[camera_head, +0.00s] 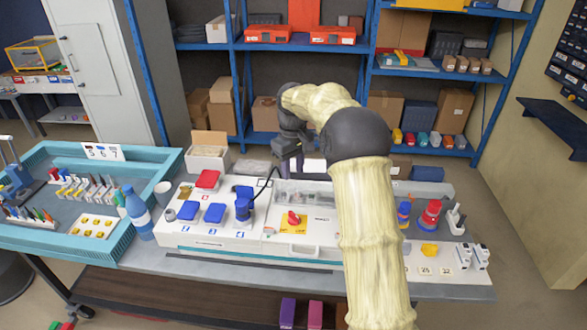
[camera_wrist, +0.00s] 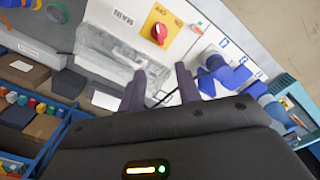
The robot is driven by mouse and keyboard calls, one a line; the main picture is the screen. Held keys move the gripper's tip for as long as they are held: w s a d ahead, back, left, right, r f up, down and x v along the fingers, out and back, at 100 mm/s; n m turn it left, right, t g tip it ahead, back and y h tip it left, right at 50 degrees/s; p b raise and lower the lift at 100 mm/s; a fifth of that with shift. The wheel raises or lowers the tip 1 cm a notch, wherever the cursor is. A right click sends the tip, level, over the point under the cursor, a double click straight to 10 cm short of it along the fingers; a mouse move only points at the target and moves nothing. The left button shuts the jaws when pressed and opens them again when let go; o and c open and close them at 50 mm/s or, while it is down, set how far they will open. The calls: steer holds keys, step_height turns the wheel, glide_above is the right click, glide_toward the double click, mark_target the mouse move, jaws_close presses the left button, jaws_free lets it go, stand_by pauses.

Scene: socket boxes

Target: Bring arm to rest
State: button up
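My arm, in a cream sleeve with a dark elbow, reaches forward over the workbench in the head view. My gripper (camera_head: 287,158) hangs above the back of the white socket panel. In the wrist view its two dark fingers (camera_wrist: 160,85) stand apart with nothing between them. Below are a clear-covered compartment (camera_wrist: 112,50) and a yellow plate with a red rotary switch (camera_head: 293,219), turned toward the camera. Blue socket covers (camera_head: 215,212) and a red cover (camera_head: 207,179) sit on the panel's left part. A blue plug (camera_head: 243,208) with a black cable stands beside them.
A teal-rimmed tray (camera_head: 134,229) with small parts is at the left. Red and blue industrial plugs (camera_head: 430,213) stand at the right. Blue shelves (camera_head: 240,95) with boxes are behind the bench.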

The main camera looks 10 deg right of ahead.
steer(key=shift+r, duration=0.15)
steer(key=s+f+m+t, duration=0.1)
steer(key=s+f+m, duration=0.1)
steer(key=s, duration=1.3)
steer(key=s+f+m+t, duration=0.1)
steer(key=s+f+m, duration=0.1)
steer(key=s, duration=1.3)
steer(key=shift+s+d+f+m+t, duration=0.2)
steer(key=shift+f+m+t, duration=0.15)
steer(key=shift+m, duration=0.45)
steer(key=shift+o, duration=0.3)
